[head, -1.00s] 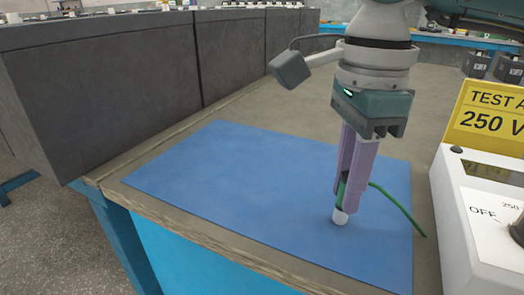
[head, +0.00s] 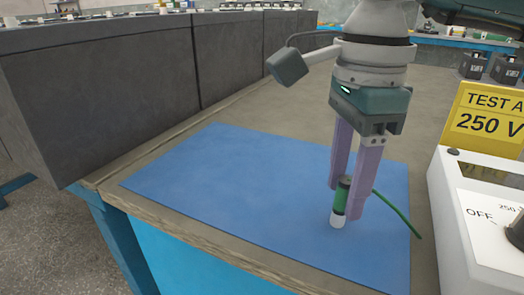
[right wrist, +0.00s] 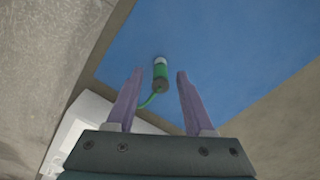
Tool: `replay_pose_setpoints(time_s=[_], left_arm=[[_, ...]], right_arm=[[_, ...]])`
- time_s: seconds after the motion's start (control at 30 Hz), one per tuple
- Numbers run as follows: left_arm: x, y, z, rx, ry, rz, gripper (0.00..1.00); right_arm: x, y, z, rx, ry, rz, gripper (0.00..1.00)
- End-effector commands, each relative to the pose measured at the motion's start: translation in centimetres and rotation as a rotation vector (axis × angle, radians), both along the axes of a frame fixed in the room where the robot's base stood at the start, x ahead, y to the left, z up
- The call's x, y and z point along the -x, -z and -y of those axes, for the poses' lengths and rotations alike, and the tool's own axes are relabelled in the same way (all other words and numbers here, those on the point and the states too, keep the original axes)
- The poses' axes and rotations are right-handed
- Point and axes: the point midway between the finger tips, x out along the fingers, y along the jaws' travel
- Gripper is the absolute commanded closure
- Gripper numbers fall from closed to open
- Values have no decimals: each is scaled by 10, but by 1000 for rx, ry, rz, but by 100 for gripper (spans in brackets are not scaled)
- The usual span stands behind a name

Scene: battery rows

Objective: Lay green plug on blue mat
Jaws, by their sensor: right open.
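The green plug (head: 341,199) has a white tip, a dark back end and a green cable, and it is on the blue mat (head: 230,185) near its front right part. The plug also shows in the right wrist view (right wrist: 160,74), lying between and just beyond the fingertips. My right gripper (head: 347,203) is open, its purple fingers pointing down on either side of the plug with gaps to it. The right wrist view shows both fingers (right wrist: 159,73) spread apart. My left gripper is not in view.
A white tester box (head: 460,215) with a dial and a yellow sign (head: 487,118) stands right of the mat. The green cable (head: 400,214) runs off the mat toward it. A dark grey panel (head: 100,90) stands at the left. The mat's left half is clear.

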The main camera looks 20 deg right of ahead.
Motion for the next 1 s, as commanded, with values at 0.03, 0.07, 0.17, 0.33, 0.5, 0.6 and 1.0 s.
replay_pose_setpoints(time_s=[0.03, 0.07, 0.17, 0.33, 0.5, 0.6, 1.0], left_arm=[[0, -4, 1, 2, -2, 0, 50], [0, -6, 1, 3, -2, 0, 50], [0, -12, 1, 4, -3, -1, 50], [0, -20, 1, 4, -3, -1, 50], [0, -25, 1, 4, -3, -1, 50], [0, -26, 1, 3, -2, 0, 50], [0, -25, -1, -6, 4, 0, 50]], right_arm=[[-1, -11, 0, -1, 0, 4, 47], [-1, -17, 0, -1, 0, 4, 47], [-1, -40, 0, 0, -1, 6, 47], [-1, -79, 0, -2, -1, 6, 47], [-1, -105, 0, -1, -1, 4, 47], [0, -112, 0, 0, -1, 2, 47], [0, -113, -3, -12, -4, 0, 47]])
